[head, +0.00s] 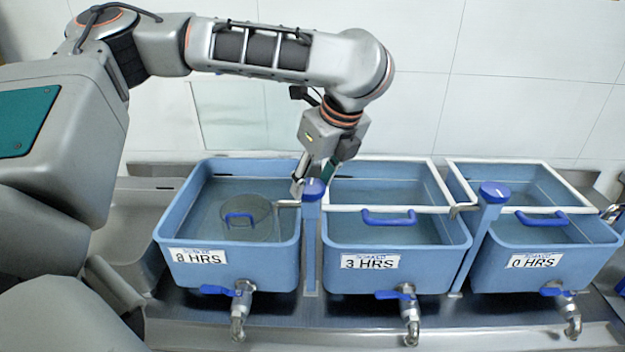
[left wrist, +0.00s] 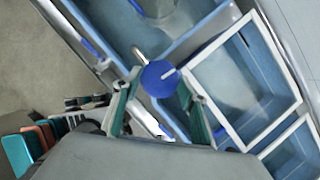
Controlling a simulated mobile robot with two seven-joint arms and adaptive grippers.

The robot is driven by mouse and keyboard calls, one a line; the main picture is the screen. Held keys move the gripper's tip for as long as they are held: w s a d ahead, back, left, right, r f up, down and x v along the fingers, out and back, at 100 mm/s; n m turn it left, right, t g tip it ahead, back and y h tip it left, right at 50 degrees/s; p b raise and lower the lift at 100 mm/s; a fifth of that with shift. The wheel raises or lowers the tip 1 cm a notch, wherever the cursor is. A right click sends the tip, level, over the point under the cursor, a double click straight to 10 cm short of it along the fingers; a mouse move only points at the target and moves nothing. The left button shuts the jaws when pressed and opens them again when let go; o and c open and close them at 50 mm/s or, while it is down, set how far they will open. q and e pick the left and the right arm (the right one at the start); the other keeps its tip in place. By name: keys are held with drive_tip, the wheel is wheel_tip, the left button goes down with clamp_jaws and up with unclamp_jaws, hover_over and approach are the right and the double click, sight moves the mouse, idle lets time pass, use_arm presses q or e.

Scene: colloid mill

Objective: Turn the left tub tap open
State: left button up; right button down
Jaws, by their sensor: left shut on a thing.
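The left tub tap is a post (head: 311,245) between the left and middle tubs, with a round blue knob (head: 314,190) on top and a metal spout (head: 287,204) pointing left over the left tub (head: 178,225). My left gripper (head: 314,180) comes down from above and is shut on this knob. In the left wrist view the knob (left wrist: 160,79) shows a white line on its top, and the teal fingers of my left gripper (left wrist: 158,100) are on either side of it. The finger contact is partly hidden. My right gripper is not in view.
The middle tub (head: 335,262) and right tub (head: 485,262) have white frames with blue handles. A similar blue-knobbed tap (head: 494,190) stands between them. Blue-levered drain valves (head: 239,298) stick out below the tubs. A round vessel (head: 258,212) sits in the left tub.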

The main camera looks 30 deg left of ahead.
use_arm(q)
drive_tip(key=shift+n+g, duration=0.3)
drive_tip(key=shift+n, duration=0.2)
drive_tip(key=o, duration=1.1)
drive_tip(key=shift+r, duration=0.1)
drive_tip(key=shift+d+r, duration=0.15)
drive_tip(key=shift+r, duration=0.1)
drive_tip(key=v, duration=1.1)
drive_tip(key=shift+d+r, duration=0.1)
